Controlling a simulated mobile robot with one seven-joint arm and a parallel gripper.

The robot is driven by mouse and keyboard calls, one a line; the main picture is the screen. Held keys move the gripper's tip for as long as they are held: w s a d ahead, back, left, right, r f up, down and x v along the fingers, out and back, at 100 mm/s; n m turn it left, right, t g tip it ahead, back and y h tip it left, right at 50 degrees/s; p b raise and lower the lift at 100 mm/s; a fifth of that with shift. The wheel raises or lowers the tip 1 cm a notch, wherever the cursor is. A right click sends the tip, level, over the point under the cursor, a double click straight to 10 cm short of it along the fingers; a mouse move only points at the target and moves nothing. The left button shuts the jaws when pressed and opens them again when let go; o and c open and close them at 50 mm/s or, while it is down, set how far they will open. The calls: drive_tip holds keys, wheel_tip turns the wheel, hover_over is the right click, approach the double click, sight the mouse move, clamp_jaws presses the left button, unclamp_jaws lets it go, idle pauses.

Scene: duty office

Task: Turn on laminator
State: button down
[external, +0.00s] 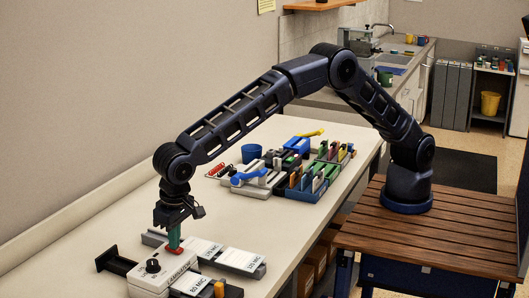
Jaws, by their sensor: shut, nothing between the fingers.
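The laminator (150,281) is a pale box at the front left of the long table, with a lettered label on its top. A dark round knob (153,265) sits on it. My gripper (174,243) points straight down at the laminator's back right side, its green fingers shut and empty. A small red part (174,249) shows right at the fingertips. I cannot tell whether it is a switch on the laminator or part of the fingers, nor whether the fingers touch the laminator.
Boxes labelled in MIC (243,260) lie right of the laminator, and a black bracket (115,262) lies left. Farther back, colourful organisers (320,175) and a blue cup (251,153) crowd the table. The table between them and the laminator is mostly clear. A wall runs along the left.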

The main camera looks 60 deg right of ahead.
sight(180, 249)
drive_tip(key=shift+s, duration=0.1)
wheel_tip(180, 249, up, 14)
drive_tip(key=s, duration=0.1)
drive_tip(key=shift+s, duration=0.2)
idle(0.5)
idle(0.3)
drive_tip(key=shift+w+t, duration=0.2)
drive_tip(key=shift+t, duration=0.2)
drive_tip(key=f, duration=0.4)
drive_tip(key=w+f, duration=0.1)
drive_tip(key=f, duration=0.4)
drive_tip(key=w+f, duration=0.1)
drive_tip(key=f, duration=0.3)
drive_tip(key=shift+w+f, duration=0.2)
drive_tip(key=shift+f, duration=0.15)
